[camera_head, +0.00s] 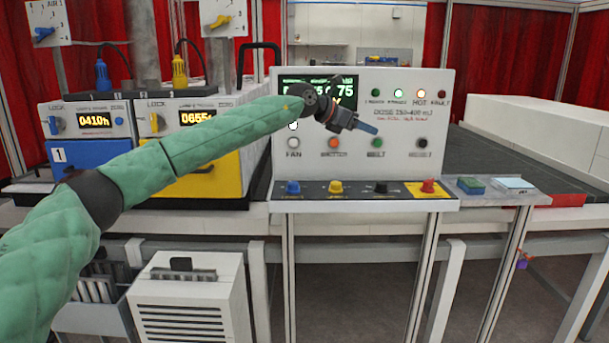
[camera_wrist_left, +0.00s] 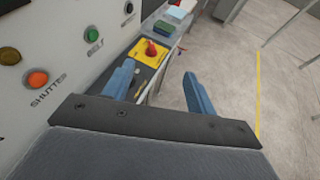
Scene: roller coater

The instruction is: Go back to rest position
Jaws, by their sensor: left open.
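My left arm, in a green quilted sleeve, reaches in from the left in the head view. My left gripper (camera_head: 368,128) is in front of the white control panel (camera_head: 300,165), with blue fingers pointing right and slightly down. In the left wrist view the two blue fingers of the left gripper (camera_wrist_left: 160,88) stand apart with nothing between them. A red knob on a yellow plate (camera_wrist_left: 151,50) shows beyond the left finger. My right gripper is in neither view.
The panel's lower ledge carries blue, yellow, black and red knobs (camera_head: 428,187). Two machine units, one with a blue front (camera_head: 95,152) and one yellow (camera_head: 205,180), stand left. A green block (camera_head: 471,185) lies right of the panel. Open floor (camera_wrist_left: 225,85) shows beyond the table.

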